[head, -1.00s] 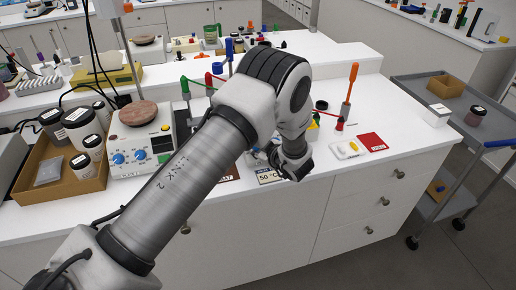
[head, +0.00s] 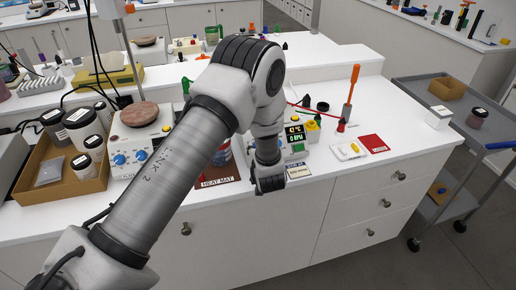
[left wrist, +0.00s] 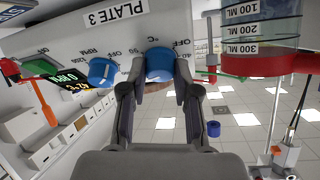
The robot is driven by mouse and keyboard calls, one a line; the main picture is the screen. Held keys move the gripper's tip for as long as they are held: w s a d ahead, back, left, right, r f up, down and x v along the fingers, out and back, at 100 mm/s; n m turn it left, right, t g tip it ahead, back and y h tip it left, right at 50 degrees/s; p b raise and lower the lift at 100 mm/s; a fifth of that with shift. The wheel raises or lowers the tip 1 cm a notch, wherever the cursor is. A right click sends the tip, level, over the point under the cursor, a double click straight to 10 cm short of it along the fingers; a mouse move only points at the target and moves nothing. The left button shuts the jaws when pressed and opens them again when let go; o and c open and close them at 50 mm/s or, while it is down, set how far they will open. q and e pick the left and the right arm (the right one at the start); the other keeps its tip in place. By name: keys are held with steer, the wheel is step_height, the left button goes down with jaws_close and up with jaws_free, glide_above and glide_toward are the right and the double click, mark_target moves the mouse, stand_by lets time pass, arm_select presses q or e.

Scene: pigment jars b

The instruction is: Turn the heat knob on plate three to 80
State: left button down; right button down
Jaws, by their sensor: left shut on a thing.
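Plate three (left wrist: 60,38) fills the upper left of the left wrist view, with its "PLATE 3" label. It has two blue knobs: one marked RPM (left wrist: 102,70), and the heat knob (left wrist: 160,64) with °C and OFF beside it. My left gripper (left wrist: 161,76) has its fingers on both sides of the heat knob and is shut on it. The knob's exact setting is hidden. The plate's display (head: 294,131) in the head view seems to read 42 °C and 0 RPM. My left gripper (head: 268,182) is low at the plate's front there.
Another plate with blue knobs (head: 128,157) stands to the left, by a brown box of jars (head: 60,193). A graduated beaker (left wrist: 262,30) is close right of the gripper in the wrist view. A card (head: 299,170) and red square (head: 372,143) lie to the right.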

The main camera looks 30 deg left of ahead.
arm_select(q)
steer(key=shift+m+h, duration=0.4)
steer(key=shift+m, duration=0.7)
steer(key=shift+t, duration=0.3)
steer(key=c, duration=1.1)
jaws_free()
steer(key=shift+o, duration=1.3)
steer(key=shift+w+a+f, duration=0.1)
steer(key=shift+a+f, duration=0.05)
steer(key=v, duration=1.2)
